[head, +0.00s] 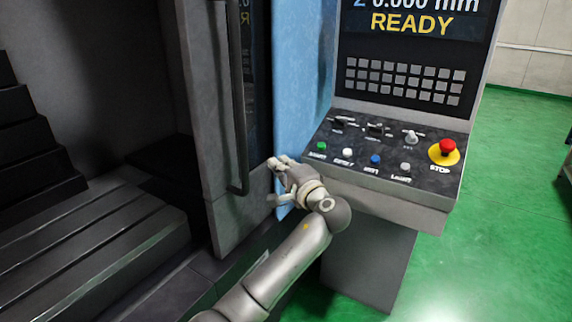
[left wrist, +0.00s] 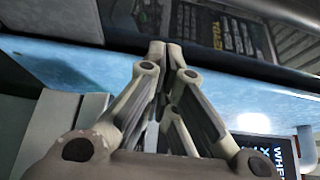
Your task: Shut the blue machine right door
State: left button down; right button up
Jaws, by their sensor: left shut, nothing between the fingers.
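The right door (head: 207,110) of the blue machine (head: 296,80) is a tall grey panel. A long dark vertical handle (head: 240,115) runs along it, and a dark glossy strip lies to its right. The door stands open, with the dark machine interior showing to its left. My left gripper (head: 275,180) is just right of the handle's lower end, in front of the blue panel. Its fingers also show in the left wrist view (left wrist: 158,48), shut and empty, pointing at a dark glossy surface. I cannot tell whether they touch it. My right gripper is not in view.
A control panel (head: 385,150) with buttons, a red stop knob (head: 447,147) and a READY screen (head: 412,22) stands close to the right of my left gripper. Stepped dark covers (head: 90,240) fill the interior at left. The green floor (head: 505,220) is clear at right.

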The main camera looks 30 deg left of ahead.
pick_arm(q)
jog(key=a+p, duration=0.3)
jog(key=a, duration=0.3)
jog(key=shift+f+p, duration=0.15)
jog(key=shift+p, duration=0.15)
jog(key=shift+a, duration=0.1)
